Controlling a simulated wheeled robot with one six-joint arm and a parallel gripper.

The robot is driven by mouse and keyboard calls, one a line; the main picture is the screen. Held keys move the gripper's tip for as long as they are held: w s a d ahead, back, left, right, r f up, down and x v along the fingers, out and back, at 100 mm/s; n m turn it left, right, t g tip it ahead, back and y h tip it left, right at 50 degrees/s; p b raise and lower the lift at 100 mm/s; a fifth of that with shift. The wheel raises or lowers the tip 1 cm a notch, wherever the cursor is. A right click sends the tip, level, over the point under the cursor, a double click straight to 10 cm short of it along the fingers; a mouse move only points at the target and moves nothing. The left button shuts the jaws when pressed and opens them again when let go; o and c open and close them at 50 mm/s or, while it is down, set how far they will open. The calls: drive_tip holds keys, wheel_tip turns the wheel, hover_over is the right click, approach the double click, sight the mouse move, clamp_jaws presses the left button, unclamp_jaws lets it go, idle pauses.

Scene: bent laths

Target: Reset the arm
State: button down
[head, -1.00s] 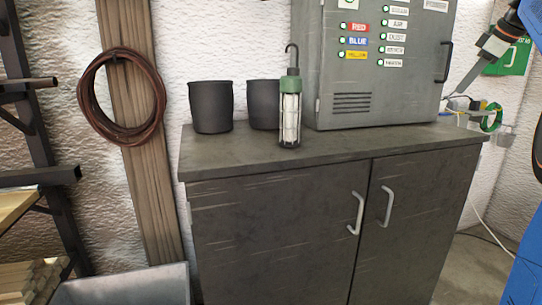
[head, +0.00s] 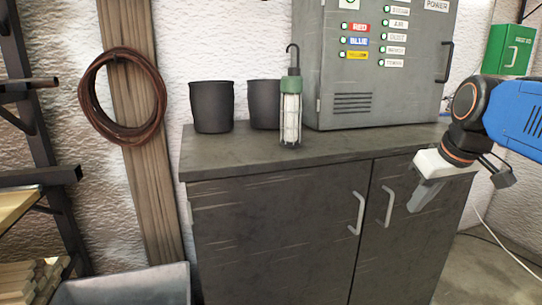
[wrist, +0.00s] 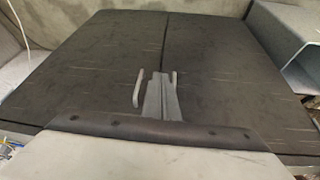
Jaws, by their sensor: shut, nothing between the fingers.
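My gripper (head: 420,196) is at the right of the head view, pointing down and to the left in front of the dark cabinet's right door. Its fingers are together with nothing between them. In the wrist view my gripper's fingers (wrist: 161,98) show as a grey closed pair, between the two cabinet handles in the picture. My blue and black arm reaches in from the right edge of the head view.
The dark cabinet (head: 270,230) has two pale handles (head: 357,213). On its top stand two black cups (head: 212,107), a caged lamp (head: 291,105) and a grey control box (head: 380,60). A green box (head: 510,50) hangs at right. A grey bin (head: 125,288) is at lower left.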

drive_tip(key=s+a+f+m, duration=0.1)
drive_tip(key=s+a+f, duration=0.1)
drive_tip(key=s+f, duration=0.5)
drive_tip(key=s+a+f+m, duration=0.1)
drive_tip(key=s+f, duration=0.6)
drive_tip(key=f, duration=0.4)
drive_tip(key=shift+a, duration=0.35)
